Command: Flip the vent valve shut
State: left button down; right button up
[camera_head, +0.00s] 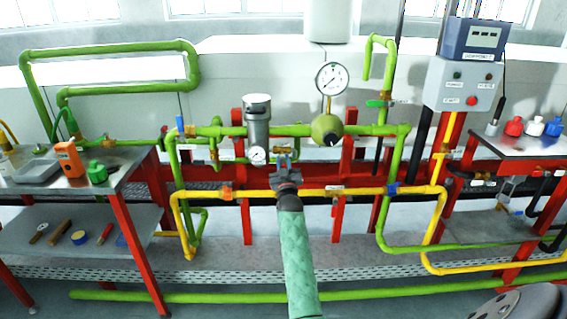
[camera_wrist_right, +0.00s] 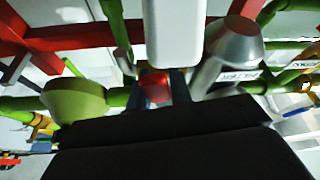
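My right gripper (camera_head: 286,160) is at the middle of the head view, at the end of the green-sleeved arm, in front of the pipework between the grey filter (camera_head: 257,122) and the green round regulator (camera_head: 327,129). In the right wrist view its two dark fingers (camera_wrist_right: 158,92) stand apart, with a small red part (camera_wrist_right: 155,87) showing between them. Whether they touch it, and whether it is the vent valve's handle, I cannot tell. The gripper hides that spot in the head view. No valve is readably marked as the vent. My left gripper is not in view.
A pressure gauge (camera_head: 331,79) stands above the regulator. A control box (camera_head: 464,84) is at right. Metal tables (camera_head: 88,179) with loose items flank the pipework.

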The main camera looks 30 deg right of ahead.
grip_shut()
jog(key=shift+w+a+m+g+h, duration=0.1)
jog(key=shift+a+m+g+h, duration=0.15)
jog(key=shift+m+h, duration=0.45)
jog(key=shift+m+g+h, duration=0.25)
jog(key=shift+m+h, duration=0.15)
jog(key=shift+m, duration=0.9)
jog(key=o, duration=0.6)
grip_release()
jog(key=shift+c, duration=0.2)
